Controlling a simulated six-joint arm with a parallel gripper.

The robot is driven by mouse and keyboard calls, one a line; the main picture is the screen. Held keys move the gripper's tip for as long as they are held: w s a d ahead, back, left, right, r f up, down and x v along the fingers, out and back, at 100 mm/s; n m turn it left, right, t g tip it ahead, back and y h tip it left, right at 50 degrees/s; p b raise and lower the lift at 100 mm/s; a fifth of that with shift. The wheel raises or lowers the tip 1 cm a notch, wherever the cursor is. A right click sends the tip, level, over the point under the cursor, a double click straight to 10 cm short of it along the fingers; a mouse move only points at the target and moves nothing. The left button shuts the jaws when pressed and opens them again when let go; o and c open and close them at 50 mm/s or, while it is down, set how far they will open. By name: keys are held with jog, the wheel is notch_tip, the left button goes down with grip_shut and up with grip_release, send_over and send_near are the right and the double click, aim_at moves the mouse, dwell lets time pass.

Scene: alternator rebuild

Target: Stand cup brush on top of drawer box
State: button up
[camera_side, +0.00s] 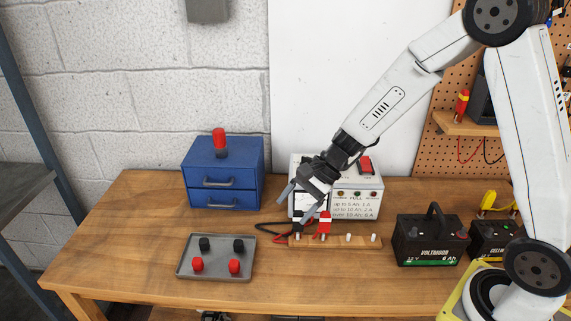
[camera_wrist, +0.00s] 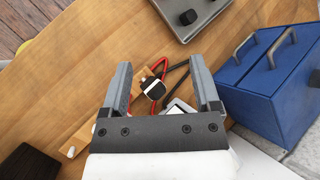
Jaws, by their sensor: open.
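The blue drawer box (camera_side: 222,172) stands at the back left of the bench with both drawers shut. It also shows at the right of the wrist view (camera_wrist: 262,95). A piece with a red upper part and a dark lower part, which looks like the cup brush (camera_side: 219,140), stands upright on top of the box. In the wrist view only a dark bit of it may show at the right edge. My gripper (camera_side: 298,206) is open and apart from the box, to its right. In the wrist view its fingers (camera_wrist: 160,66) are spread, with nothing held between them.
A wooden peg rail (camera_side: 350,242) with a red clip (camera_side: 325,222) lies below my gripper, near a white charger (camera_side: 358,197). A grey tray (camera_side: 216,276) holds black and red caps at the front left. A black battery (camera_side: 431,243) stands right. Bare bench lies in front.

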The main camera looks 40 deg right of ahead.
jog(key=s+d+n+h, duration=0.7)
jog(key=s+n, duration=0.5)
jog(key=n, duration=0.2)
jog(key=shift+s+d+h, duration=0.2)
jog(key=shift+d+h, duration=0.1)
jog(key=shift+h, duration=0.1)
dwell(0.5)
